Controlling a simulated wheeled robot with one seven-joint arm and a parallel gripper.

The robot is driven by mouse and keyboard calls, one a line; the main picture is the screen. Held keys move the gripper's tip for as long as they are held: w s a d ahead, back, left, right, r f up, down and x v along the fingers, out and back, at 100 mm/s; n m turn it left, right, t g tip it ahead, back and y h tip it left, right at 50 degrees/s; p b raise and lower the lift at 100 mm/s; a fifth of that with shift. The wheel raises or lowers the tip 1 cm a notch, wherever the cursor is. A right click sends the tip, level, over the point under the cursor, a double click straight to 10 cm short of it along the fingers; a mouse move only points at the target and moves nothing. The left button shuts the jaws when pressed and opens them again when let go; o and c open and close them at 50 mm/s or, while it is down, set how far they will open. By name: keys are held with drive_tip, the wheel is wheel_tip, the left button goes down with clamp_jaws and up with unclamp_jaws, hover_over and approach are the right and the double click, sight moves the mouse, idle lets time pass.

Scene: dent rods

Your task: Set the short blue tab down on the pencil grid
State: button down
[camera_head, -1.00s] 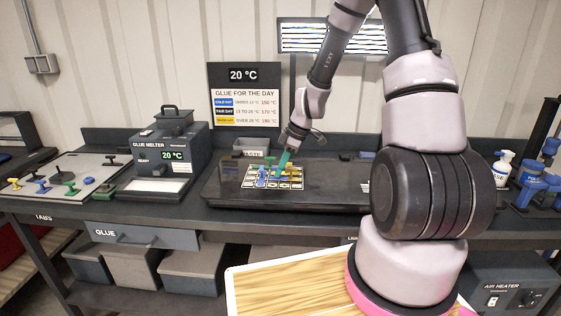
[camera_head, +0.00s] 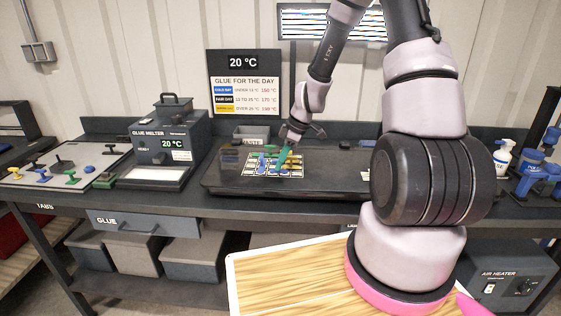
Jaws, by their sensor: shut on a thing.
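The pencil grid (camera_head: 291,171) is a small white-lined chart on the dark panel (camera_head: 225,181) in the middle of the bench. The fingers and the crowding hide most of this piece. I cannot tell whether it touches the grid.
The glue melter (camera_head: 170,140) stands left of the panel. A light board (camera_head: 60,165) with several coloured tabs lies at the far left. A grey bin (camera_head: 250,135) sits behind the panel. Pump bottles and blue-capped items (camera_head: 530,172) stand at the right. The panel's right part is mostly clear.

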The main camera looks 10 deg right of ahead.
drive_tip(key=shift+f, duration=0.25)
drive_tip(key=c, duration=0.8)
unclamp_jaws()
drive_tip(key=shift+r, duration=0.1)
drive_tip(key=s+d+r+m+t+h, duration=0.15)
drive_tip(key=s+r+m, duration=0.35)
drive_tip(key=r, duration=0.8)
drive_tip(key=s+d+r+m+t+h, duration=0.1)
drive_tip(key=s+d+r+m, duration=0.3)
drive_tip(key=r, duration=0.9)
drive_tip(key=s+r+m+t, duration=0.3)
drive_tip(key=s+r+m, duration=0.6)
drive_tip(key=s, duration=0.4)
drive_tip(key=shift+a+r+m, duration=0.15)
drive_tip(key=shift+m, duration=0.15)
